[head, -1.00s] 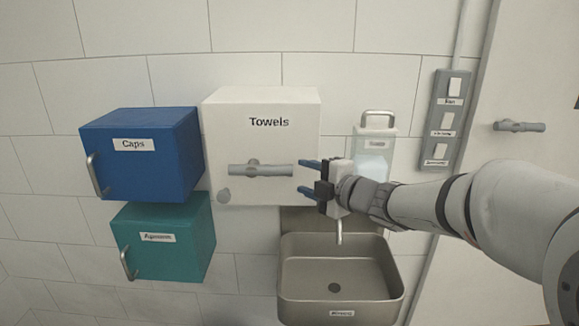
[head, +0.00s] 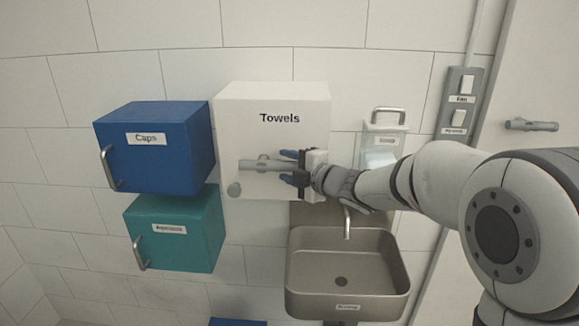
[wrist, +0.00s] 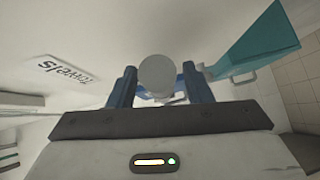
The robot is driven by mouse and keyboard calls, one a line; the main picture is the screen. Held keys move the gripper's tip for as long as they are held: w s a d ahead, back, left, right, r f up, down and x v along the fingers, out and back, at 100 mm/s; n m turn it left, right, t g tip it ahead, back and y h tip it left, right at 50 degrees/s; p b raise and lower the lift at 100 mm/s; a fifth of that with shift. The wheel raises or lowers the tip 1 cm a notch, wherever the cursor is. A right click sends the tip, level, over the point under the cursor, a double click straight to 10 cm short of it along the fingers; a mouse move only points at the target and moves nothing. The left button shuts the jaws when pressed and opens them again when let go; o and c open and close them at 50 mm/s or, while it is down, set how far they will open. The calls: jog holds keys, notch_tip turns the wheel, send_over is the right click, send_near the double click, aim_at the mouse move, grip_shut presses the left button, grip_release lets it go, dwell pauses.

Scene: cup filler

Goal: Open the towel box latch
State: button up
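The white towel box (head: 290,100), labelled "Towels", hangs on the wall. My gripper looks open and not clamped. Part of the handle is hidden behind the fingers.
A blue Caps box (head: 165,165) and a teal box (head: 175,245) hang at the left. A sink (head: 345,270) with a faucet (head: 346,222) is below. A soap dispenser (head: 385,140) and switch panel (head: 460,100) are at the right.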

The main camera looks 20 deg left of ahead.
grip_shut()
jog(key=shift+f, duration=0.1)
dwell(0.4)
